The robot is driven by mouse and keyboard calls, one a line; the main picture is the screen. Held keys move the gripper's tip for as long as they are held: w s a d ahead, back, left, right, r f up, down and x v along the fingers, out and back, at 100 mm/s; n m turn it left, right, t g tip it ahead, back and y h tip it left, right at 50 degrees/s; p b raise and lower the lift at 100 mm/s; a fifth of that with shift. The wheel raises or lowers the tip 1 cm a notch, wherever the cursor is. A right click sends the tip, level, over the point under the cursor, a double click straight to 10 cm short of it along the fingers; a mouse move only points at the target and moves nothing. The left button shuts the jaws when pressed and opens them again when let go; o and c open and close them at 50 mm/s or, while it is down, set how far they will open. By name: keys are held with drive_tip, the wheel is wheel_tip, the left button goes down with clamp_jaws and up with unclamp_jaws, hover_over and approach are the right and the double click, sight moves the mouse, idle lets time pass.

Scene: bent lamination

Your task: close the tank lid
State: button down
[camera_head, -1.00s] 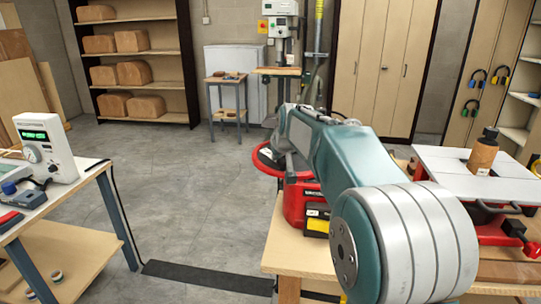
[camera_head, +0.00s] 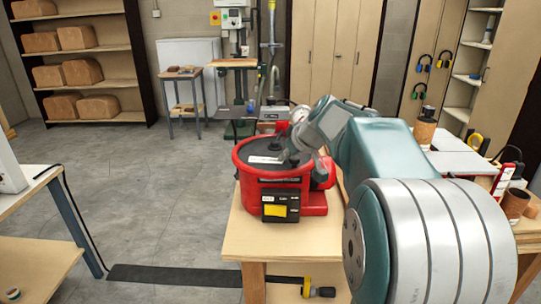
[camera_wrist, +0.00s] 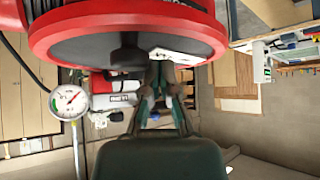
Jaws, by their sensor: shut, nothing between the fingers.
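The red tank (camera_head: 300,201) stands on the near wooden table. Its round lid (camera_head: 252,150), dark with a red rim, lies over the tank top and looks about level. Whether it is fully seated is hard to tell. A dark knob and a white label show on the lid. My gripper (camera_head: 286,157) is shut and empty over the right part of the lid. In the wrist view the lid (camera_wrist: 85,50) fills the top, and my gripper (camera_wrist: 160,78) is close to its dark face near the label. Contact cannot be made out.
A pressure gauge (camera_wrist: 71,101) shows beside the lid in the wrist view. A black box with a yellow label (camera_head: 281,206) is on the tank's front. A workbench (camera_head: 30,190) is at the left, with open floor between.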

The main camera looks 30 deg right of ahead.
sight(295, 158)
drive_tip(key=shift+s+d+n+g+y, duration=0.15)
drive_tip(key=shift+s+d+n+y, duration=0.3)
drive_tip(key=shift+d, duration=0.3)
drive_tip(key=shift+s+d+n+g+y, duration=0.15)
drive_tip(key=shift+s+d+n, duration=0.1)
drive_tip(key=shift+d+n, duration=0.4)
